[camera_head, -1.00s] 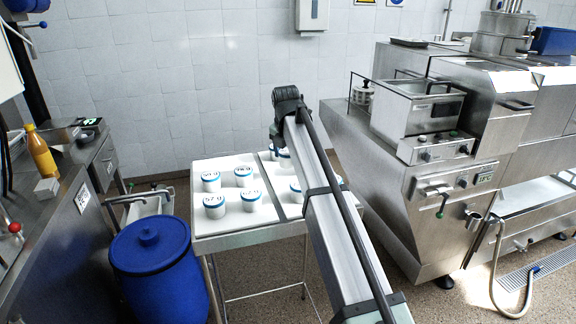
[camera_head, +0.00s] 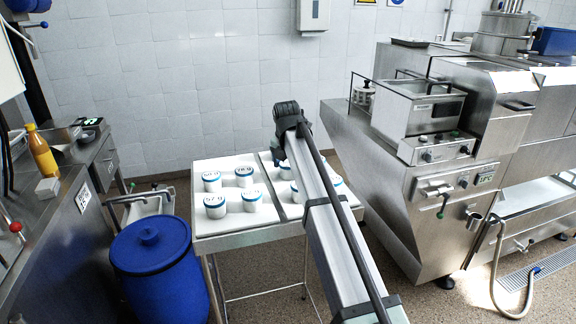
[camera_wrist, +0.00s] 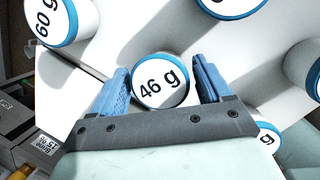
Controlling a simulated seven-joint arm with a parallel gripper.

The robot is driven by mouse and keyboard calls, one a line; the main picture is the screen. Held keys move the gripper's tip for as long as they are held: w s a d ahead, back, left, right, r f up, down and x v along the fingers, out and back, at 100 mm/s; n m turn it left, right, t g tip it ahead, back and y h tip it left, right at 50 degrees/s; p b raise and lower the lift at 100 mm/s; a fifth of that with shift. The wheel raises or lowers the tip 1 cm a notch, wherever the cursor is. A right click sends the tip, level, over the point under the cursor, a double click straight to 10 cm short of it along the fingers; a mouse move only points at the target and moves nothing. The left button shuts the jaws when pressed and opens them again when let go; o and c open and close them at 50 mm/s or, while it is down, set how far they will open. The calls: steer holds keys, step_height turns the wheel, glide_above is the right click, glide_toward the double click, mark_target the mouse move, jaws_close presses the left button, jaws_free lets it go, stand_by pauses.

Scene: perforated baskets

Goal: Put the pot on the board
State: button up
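White pots with blue rims and gram labels stand on two white boards, the left board (camera_head: 233,224) and the right board (camera_head: 272,167), side by side on a metal stand. In the wrist view, the pot marked "46 g" (camera_wrist: 160,92) sits between the two blue fingers of my gripper (camera_wrist: 163,76). The fingers are apart, one on each side of it. I cannot tell whether either touches it. In the head view my gripper (camera_head: 279,152) is low over the far part of the right board, mostly hidden by my wrist, and that pot cannot be picked out.
Several pots stand on the left board, one of them marked "57 g" (camera_head: 215,206). The wrist view shows a "60 g" pot (camera_wrist: 62,20) and others close around. A blue barrel (camera_head: 152,262) stands front left; a steel machine (camera_head: 400,190) stands right.

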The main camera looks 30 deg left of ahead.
steer(key=shift+o, duration=0.7)
steer(key=shift+r, duration=0.25)
steer(key=v, duration=1.2)
steer(key=shift+f, duration=0.1)
